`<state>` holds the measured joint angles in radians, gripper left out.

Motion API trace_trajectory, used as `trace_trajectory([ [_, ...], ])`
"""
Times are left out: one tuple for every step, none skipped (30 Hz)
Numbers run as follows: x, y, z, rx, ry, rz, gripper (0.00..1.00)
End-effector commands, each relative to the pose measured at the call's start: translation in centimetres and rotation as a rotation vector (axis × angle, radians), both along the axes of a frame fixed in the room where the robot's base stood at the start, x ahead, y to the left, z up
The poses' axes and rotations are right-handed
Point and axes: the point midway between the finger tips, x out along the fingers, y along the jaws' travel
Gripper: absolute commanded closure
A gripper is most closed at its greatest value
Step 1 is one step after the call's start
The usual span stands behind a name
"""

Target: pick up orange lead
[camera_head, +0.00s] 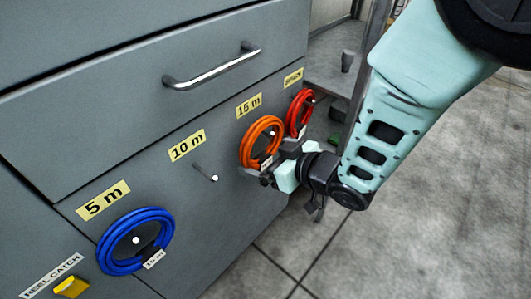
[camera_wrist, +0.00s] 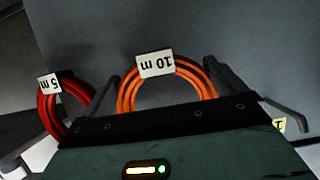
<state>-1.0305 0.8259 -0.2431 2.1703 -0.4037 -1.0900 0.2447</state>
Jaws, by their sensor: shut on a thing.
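The orange lead (camera_head: 262,142) is a coiled ring on the grey cabinet front, below the "15 m" label. My gripper (camera_head: 268,176) is at the lower edge of the coil and is shut on it. In the wrist view the orange lead (camera_wrist: 168,90) arches up between my two dark fingers, with a "10 m" tag on it. The lower part of the coil is hidden behind my gripper's body in that view. I cannot tell whether the coil still rests on its peg.
A red lead (camera_head: 299,113) hangs close to the right of the orange one. A bare peg (camera_head: 207,174) sits below the "10 m" label. A blue lead (camera_head: 136,240) hangs at the lower left. A drawer handle (camera_head: 212,66) juts out above. Open floor (camera_head: 420,230) lies right.

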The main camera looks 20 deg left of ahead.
Motion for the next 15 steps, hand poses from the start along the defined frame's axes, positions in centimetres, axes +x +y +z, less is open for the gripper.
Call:
trace_trajectory([
  [0.0,-0.1,0.8,0.003,-0.001,-0.001,0.35],
  [0.0,-0.1,1.3,0.004,-0.001,0.0,0.35],
  [0.0,-0.1,2.0,0.005,-0.001,0.0,0.35],
  [0.0,-0.1,2.6,0.006,-0.001,0.0,0.35],
  [0.0,-0.1,3.2,0.007,-0.001,-0.002,0.35],
  [0.0,-0.1,4.0,0.005,-0.001,-0.002,0.35],
  [0.0,-0.1,4.6,0.006,-0.001,-0.002,0.35],
  [0.0,-0.1,5.3,0.007,-0.002,0.0,0.35],
  [0.0,-0.1,6.1,0.006,-0.002,-0.002,0.35],
  [0.0,-0.1,6.7,0.006,-0.002,-0.002,0.35],
  [0.0,-0.1,7.3,0.007,-0.002,-0.001,0.35],
  [-0.2,-0.7,7.0,0.001,0.002,-0.002,0.35],
  [-0.5,-1.4,6.7,-0.002,0.004,-0.003,0.35],
  [-0.7,-2.0,6.7,0.0,0.003,-0.003,0.4],
  [-1.0,-2.7,6.8,-0.001,0.003,-0.003,0.4],
])
